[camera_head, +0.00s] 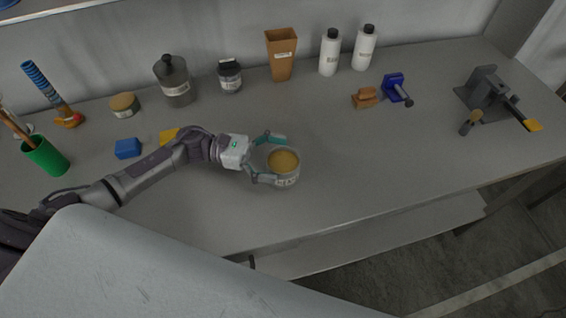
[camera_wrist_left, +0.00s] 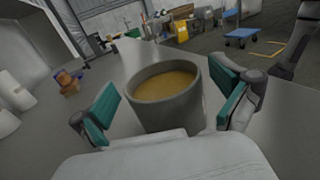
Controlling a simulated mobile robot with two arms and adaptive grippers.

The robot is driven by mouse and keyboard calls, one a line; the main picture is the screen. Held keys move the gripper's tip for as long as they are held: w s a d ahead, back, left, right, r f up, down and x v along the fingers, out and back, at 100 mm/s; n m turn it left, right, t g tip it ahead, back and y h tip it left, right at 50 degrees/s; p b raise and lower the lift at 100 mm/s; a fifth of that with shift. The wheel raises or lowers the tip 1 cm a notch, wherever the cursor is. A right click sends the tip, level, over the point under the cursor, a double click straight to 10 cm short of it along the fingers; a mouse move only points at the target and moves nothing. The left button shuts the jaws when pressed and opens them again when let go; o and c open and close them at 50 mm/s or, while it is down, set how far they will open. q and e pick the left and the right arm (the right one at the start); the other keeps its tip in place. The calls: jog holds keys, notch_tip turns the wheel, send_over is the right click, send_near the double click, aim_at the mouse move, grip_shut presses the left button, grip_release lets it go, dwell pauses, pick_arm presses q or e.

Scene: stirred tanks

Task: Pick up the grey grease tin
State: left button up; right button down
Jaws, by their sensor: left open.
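The grey grease tin (camera_head: 289,180) stands upright on the grey bench, open at the top, with yellow-brown grease inside and a pale label on its side. In the left wrist view the tin (camera_wrist_left: 168,110) is between the teal finger pads. My left gripper (camera_head: 271,159) is open around the tin, one finger on its far side and one on its near side. In the wrist view the left gripper (camera_wrist_left: 170,112) shows a gap between each pad and the tin. My right gripper is in neither view.
A smaller tin (camera_head: 125,105), a blue block (camera_head: 127,148), a dark canister (camera_head: 175,82) and a dark jar (camera_head: 230,76) stand behind my left arm. White bottles (camera_head: 329,54) and a vise (camera_head: 487,90) are farther right. The bench (camera_head: 390,150) right of the grease tin is clear.

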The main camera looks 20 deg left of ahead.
pick_arm(q)
jog(key=shift+d, duration=0.65)
jog(key=c, duration=1.2)
